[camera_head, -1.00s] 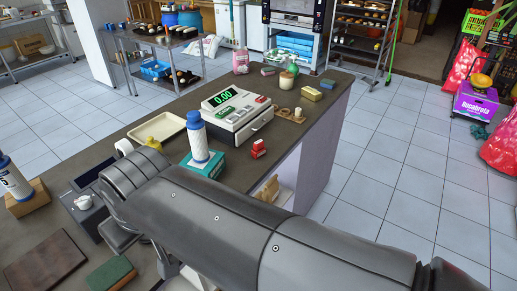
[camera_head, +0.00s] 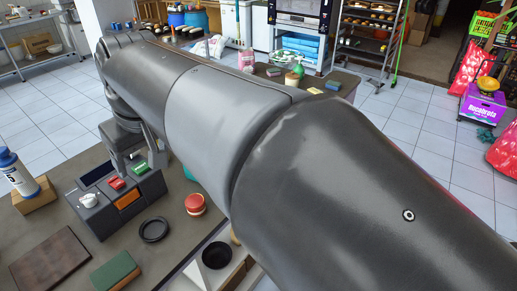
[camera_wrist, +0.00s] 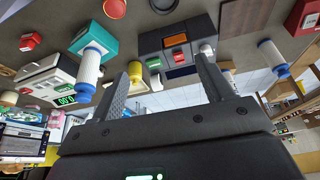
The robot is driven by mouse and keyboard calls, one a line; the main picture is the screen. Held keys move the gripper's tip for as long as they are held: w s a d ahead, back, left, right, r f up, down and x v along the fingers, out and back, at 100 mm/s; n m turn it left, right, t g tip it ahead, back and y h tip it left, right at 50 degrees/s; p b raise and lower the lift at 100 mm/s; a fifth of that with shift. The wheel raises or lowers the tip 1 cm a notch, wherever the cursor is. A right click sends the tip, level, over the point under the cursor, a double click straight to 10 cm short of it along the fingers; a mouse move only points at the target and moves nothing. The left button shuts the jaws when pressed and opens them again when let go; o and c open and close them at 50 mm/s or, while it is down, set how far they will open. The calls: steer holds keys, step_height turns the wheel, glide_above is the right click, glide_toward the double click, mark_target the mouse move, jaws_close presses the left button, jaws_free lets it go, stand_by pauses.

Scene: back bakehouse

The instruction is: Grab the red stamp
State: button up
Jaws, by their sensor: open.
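A small red block with a white band, which looks like the red stamp (camera_wrist: 28,42), lies on the counter beside the cash register (camera_wrist: 50,82), at the upper left of the wrist view. In the head view now my arm covers that spot. My gripper (camera_wrist: 168,65) is open and empty, its two fingers spread apart. The stamp is well to the left of the fingers. A dark console (camera_wrist: 176,32) with a red piece and a green piece on it shows beyond and between the fingertips.
A teal box (camera_wrist: 88,38) with a white-and-blue bottle (camera_wrist: 90,70) stands between stamp and console. A red tub (camera_head: 195,204), black ring (camera_head: 154,229) and dark board (camera_head: 50,262) lie on the near counter. Another bottle (camera_head: 17,172) stands at left.

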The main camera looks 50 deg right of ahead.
steer(key=w+d+r+m+g, duration=0.1)
steer(key=w+d, duration=0.2)
steer(key=d, duration=0.8)
steer(key=w+d+g, duration=0.1)
steer(key=w+d, duration=0.3)
steer(key=d, duration=0.7)
steer(key=s+d+f+m+g, duration=0.1)
steer(key=s+d+f, duration=0.15)
steer(key=d, duration=0.75)
steer(key=s+d+f+g, duration=0.1)
steer(key=s+d+f, duration=0.15)
steer(key=d, duration=0.85)
steer(key=f, duration=1.2)
steer(key=w+f, duration=0.1)
steer(key=f, duration=1)
steer(key=shift+s+a+f, duration=0.25)
steer(key=shift+s+f, duration=0.05)
steer(key=shift+f, duration=0.05)
steer(key=c, duration=1.1)
steer(key=shift+r, duration=0.15)
